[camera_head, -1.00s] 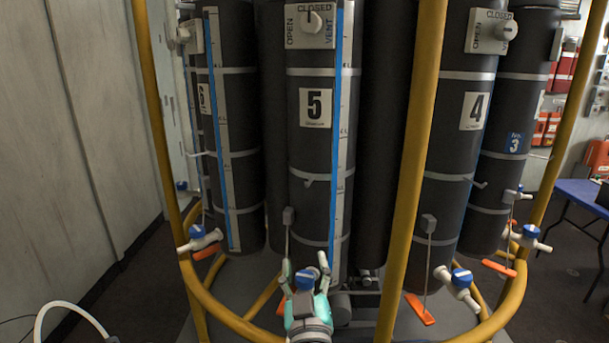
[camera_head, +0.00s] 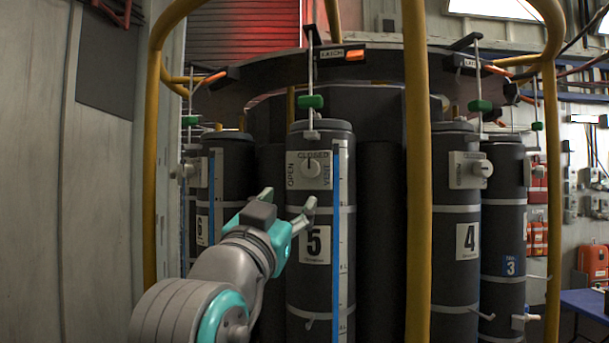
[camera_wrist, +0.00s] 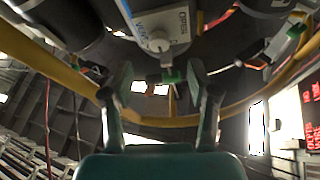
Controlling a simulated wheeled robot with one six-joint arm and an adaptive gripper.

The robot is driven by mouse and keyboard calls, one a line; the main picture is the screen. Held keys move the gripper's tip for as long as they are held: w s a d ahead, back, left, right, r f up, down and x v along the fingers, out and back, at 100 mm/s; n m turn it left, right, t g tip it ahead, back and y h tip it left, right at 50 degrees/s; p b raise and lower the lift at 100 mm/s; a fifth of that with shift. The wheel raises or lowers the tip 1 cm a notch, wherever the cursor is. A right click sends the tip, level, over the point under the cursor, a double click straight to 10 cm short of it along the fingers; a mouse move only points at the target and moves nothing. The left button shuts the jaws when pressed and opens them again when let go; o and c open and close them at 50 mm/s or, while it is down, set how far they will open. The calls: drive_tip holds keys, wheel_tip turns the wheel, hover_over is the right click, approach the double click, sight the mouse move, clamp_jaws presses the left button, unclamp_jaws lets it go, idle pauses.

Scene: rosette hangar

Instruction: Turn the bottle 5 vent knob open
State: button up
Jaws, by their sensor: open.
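Bottle 5 (camera_head: 320,275) is a dark cylinder with a white "5" label in the middle of the head view. Its vent knob (camera_head: 311,168) is round and white, on a panel (camera_head: 295,180) marked OPEN at left, CLOSED on top and VENT at right. A dark mark on the knob points up toward CLOSED. My gripper (camera_head: 288,200) is open and empty, below and left of the knob, apart from it. In the wrist view, the knob (camera_wrist: 158,42) shows beyond and above my two spread fingers (camera_wrist: 161,75), roughly centred between them.
A yellow upright rail (camera_head: 417,180) stands just right of bottle 5, and another (camera_head: 151,160) stands at the left. Bottle 4 (camera_head: 455,280) has its own vent knob (camera_head: 481,169). A green-handled rod (camera_head: 311,102) rises above bottle 5.

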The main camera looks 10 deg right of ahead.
sight(309, 171)
drive_tip(key=x, duration=0.7)
drive_tip(key=r+x, duration=0.1)
drive_tip(key=x, duration=0.3)
drive_tip(key=shift+s, duration=0.25)
clamp_jaws()
